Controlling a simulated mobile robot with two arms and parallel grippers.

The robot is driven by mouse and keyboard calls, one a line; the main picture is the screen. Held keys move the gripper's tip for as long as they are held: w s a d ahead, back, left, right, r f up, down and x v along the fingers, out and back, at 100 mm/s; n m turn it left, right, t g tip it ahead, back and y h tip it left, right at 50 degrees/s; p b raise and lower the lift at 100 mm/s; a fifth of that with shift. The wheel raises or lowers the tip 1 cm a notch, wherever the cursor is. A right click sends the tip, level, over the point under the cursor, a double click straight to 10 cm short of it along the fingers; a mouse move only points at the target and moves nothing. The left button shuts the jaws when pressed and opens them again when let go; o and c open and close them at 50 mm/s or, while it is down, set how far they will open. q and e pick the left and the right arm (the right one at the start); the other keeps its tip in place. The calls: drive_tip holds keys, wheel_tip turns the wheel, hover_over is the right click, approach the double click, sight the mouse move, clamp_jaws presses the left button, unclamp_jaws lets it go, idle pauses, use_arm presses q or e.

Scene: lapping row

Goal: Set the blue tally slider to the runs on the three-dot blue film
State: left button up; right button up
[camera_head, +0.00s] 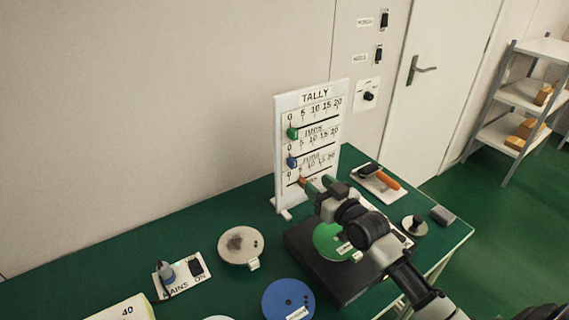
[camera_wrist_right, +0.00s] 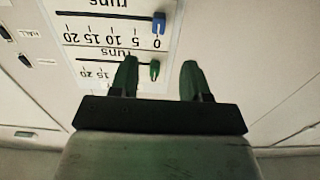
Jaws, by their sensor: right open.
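The white tally board (camera_head: 308,105) stands upright on the green table, with rows marked 0 to 20. The blue slider (camera_head: 292,162) is in the middle row at the 0 end; it also shows near 0 in the upside-down right wrist view (camera_wrist_right: 159,22). My right gripper (camera_head: 316,183) is open and empty in front of the board's lower part. My left gripper is out of view.
A green slider (camera_head: 292,133) sits at 0 in the top row. A dark block with a green disc (camera_head: 330,241) lies beneath my right arm. A round plate (camera_head: 241,245), a switch panel (camera_head: 180,274) and an orange-handled tool (camera_head: 387,179) are on the table.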

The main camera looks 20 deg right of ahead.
sight(295, 163)
drive_tip(key=w, duration=0.6)
drive_tip(key=w+a, duration=0.1)
drive_tip(key=w, duration=0.2)
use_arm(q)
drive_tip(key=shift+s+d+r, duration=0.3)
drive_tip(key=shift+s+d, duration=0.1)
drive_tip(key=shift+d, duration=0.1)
use_arm(e)
drive_tip(key=shift+w+a, duration=0.1)
drive_tip(key=shift+w, duration=0.5)
drive_tip(key=shift+c, duration=0.2)
clamp_jaws()
